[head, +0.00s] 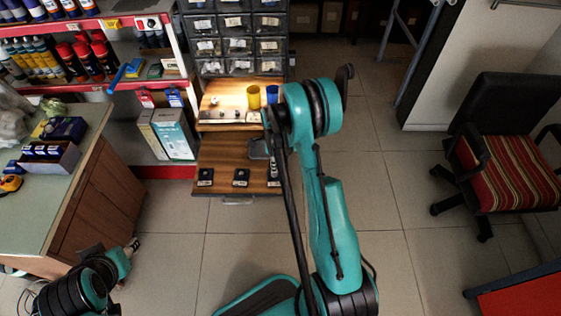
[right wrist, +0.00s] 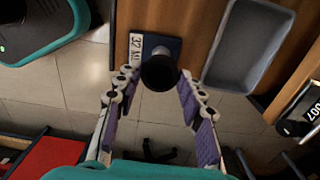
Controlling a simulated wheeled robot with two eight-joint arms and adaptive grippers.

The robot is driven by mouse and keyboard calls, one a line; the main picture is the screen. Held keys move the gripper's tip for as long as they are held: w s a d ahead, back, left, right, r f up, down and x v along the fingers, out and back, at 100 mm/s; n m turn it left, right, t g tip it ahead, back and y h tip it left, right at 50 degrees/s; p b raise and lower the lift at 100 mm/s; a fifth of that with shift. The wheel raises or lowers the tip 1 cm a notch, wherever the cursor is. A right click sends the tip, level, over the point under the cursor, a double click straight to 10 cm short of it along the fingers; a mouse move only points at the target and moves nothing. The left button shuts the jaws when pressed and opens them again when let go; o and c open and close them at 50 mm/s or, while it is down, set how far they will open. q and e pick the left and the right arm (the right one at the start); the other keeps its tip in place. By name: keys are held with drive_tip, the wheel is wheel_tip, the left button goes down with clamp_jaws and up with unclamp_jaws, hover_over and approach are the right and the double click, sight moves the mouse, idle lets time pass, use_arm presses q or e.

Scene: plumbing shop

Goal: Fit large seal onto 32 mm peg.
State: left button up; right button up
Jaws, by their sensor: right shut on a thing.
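My right gripper (right wrist: 158,80) comes down over a dark plate (right wrist: 172,44) with a white label reading "32 M…". Its fingertips are shut on a black round thing, which I take to be the large seal (right wrist: 160,73).
A grey tray (right wrist: 248,45) lies beside the plate. Two other labelled blocks (head: 205,177) (head: 240,178) stand left on the board (head: 222,152). Behind are a lit shelf with small parts, a yellow cup (head: 253,97) and a blue cup (head: 272,95). A counter (head: 85,145) stands left.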

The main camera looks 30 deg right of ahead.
drive_tip(key=shift+w+f+b, duration=0.15)
drive_tip(key=shift+f+b, duration=0.2)
drive_tip(key=shift+f, duration=0.35)
drive_tip(key=shift+f+b, duration=1.2)
drive_tip(key=shift+f, duration=0.9)
drive_tip(key=shift+f, duration=0.55)
drive_tip(key=o, duration=0.5)
wheel_tip(320, 180, up, 11)
drive_tip(key=p, duration=0.6)
